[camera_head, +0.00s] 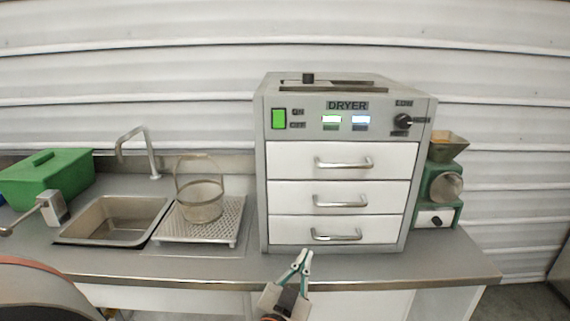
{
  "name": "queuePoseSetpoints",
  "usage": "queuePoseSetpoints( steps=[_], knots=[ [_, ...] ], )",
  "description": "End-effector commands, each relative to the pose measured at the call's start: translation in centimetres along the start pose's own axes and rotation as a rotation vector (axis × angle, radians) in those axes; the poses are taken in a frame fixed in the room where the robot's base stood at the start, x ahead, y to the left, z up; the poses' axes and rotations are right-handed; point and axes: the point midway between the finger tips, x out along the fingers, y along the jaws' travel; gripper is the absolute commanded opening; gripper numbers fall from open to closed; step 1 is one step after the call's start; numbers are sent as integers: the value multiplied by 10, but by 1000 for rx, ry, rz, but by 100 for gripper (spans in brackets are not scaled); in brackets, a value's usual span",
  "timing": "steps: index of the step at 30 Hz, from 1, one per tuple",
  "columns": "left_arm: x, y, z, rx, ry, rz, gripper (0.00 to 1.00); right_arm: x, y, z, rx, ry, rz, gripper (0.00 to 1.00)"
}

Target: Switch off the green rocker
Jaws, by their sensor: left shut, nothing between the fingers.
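The green rocker (279,118) is on the upper left of the front panel of a grey dryer (259,180). Small labels reading ON and OFF sit just right of it. Two small display lights on the panel are lit. My left gripper (304,259) is low in front of the dryer, near the counter's front edge. Its fingers are shut and hold nothing. It is well below the rocker and apart from it. My right gripper is not in view.
The dryer has three closed drawers with protruding handles (343,163) and a dial (403,121). A sink (115,220), a drainer with a wire basket (200,203) and a green box (48,180) stand left. A green grinder (440,185) stands right.

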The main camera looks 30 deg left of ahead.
Motion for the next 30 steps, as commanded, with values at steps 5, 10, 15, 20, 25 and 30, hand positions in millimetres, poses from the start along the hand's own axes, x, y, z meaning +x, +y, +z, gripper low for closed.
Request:
queuePoseSetpoints(
  steps=[5,10,15,20,25,30],
  knots=[
    [13,-37,-77,-41,197,-161,0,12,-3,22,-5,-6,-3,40],
    [4,-72,-140,-80,368,-295,0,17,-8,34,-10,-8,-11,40],
    [-10,-95,-180,-108,483,-383,0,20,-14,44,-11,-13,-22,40],
    [-18,-105,-196,-118,532,-419,0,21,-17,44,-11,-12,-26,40],
    [-20,-107,-200,-120,540,-424,0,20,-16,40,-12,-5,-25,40],
    [-19,-107,-199,-119,539,-423,0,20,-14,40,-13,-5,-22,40]
  ],
)
